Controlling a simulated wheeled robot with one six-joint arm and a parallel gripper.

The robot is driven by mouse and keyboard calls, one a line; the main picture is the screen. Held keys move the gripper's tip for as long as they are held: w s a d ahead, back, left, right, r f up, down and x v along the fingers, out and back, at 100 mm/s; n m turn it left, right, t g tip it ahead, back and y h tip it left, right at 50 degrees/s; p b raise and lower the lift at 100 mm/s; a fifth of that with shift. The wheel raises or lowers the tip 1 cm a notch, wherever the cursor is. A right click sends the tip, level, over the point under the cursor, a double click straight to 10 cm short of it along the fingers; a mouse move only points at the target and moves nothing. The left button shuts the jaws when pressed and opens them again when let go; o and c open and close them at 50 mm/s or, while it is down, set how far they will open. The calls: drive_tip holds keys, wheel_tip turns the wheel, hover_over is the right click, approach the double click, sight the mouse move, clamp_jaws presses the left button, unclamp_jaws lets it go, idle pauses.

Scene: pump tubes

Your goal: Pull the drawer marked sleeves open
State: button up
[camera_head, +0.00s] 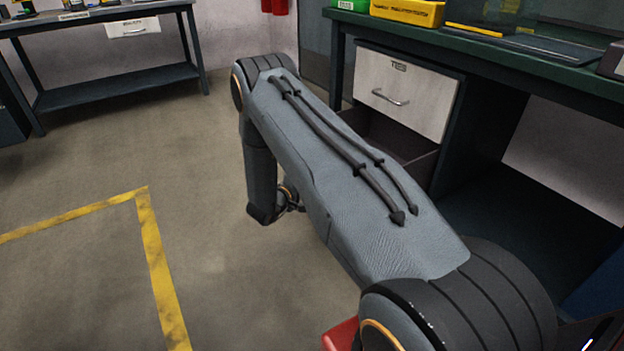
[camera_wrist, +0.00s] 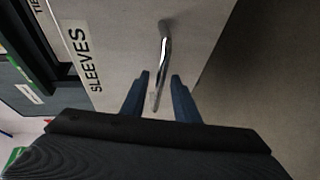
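The sleeves drawer front (camera_wrist: 115,50) is a pale panel with a black SLEEVES label in the wrist view. Its metal bar handle (camera_wrist: 165,40) runs between the two blue fingers of my gripper (camera_wrist: 160,77). The fingers are apart, with a gap showing on each side of the bar. In the head view, a dark drawer interior (camera_head: 425,168) shows below the upper drawer, so the sleeves drawer stands partly out. Its front and handle are hidden there behind my arm. My gripper is mostly hidden in that view.
The upper drawer (camera_head: 405,92), with a label that seems to read TIES, is shut under the green-topped workbench (camera_head: 480,48). Yellow floor tape (camera_head: 160,265) lies at the left. Another bench (camera_head: 120,85) stands at the back left. Open floor lies between them.

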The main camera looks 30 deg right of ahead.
drive_tip(key=p+v, duration=0.2)
drive_tip(key=v, duration=0.6)
drive_tip(key=shift+w, duration=0.1)
idle(0.3)
